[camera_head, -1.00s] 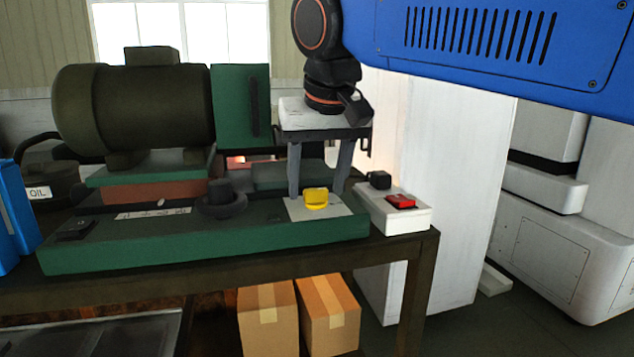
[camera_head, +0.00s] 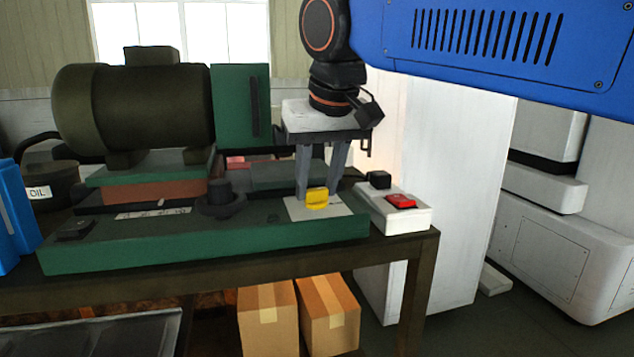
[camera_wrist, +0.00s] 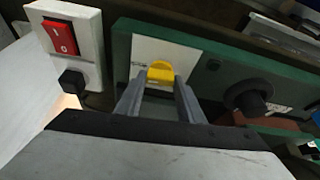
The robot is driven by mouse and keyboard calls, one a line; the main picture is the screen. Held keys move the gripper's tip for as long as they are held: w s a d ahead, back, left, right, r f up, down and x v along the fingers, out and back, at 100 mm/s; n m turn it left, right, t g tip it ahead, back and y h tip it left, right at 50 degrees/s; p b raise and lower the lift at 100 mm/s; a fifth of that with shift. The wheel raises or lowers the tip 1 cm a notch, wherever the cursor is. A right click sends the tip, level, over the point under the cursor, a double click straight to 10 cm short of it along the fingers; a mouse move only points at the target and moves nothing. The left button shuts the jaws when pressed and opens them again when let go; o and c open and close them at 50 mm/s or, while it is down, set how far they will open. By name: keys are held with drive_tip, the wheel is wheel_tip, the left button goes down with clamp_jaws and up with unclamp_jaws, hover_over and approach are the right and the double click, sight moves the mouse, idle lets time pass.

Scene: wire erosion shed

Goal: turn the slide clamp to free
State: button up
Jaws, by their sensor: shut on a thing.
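The slide clamp is a small yellow knob (camera_head: 317,198) on a pale plate (camera_head: 333,208) at the right end of the green machine bed. My gripper (camera_head: 316,196) reaches down from above, and its two grey fingers are closed in on the knob from either side. In the wrist view the yellow knob (camera_wrist: 160,72) sits between the fingertips (camera_wrist: 160,80), with its top showing beyond them. Any marks on the plate are too small to read.
A white switch box with a red rocker switch (camera_head: 400,201) stands just right of the bed. A black round handwheel (camera_head: 220,200) is to the left. A dark motor (camera_head: 135,105) and a green block (camera_head: 240,107) stand behind. Cardboard boxes (camera_head: 267,317) lie below the bench.

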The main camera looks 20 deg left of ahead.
drive_tip(key=n+g+y, duration=0.1)
drive_tip(key=n, duration=0.3)
drive_tip(key=shift+w+d, duration=0.15)
drive_tip(key=n+g, duration=0.1)
drive_tip(key=n, duration=0.1)
drive_tip(key=n+y, duration=0.1)
drive_tip(key=n, duration=0.1)
drive_tip(key=shift+w+n+g, duration=0.15)
drive_tip(key=shift+n+g, duration=0.25)
drive_tip(key=n+g, duration=0.1)
drive_tip(key=n, duration=0.3)
drive_tip(key=shift+w+g, duration=0.15)
drive_tip(key=shift+g, duration=0.25)
drive_tip(key=shift+n+g+h, duration=0.3)
drive_tip(key=shift+n+g, duration=0.4)
drive_tip(key=shift+n, duration=1.3)
drive_tip(key=o, duration=1.1)
drive_tip(key=shift+c, duration=0.2)
drive_tip(key=shift+r, duration=0.15)
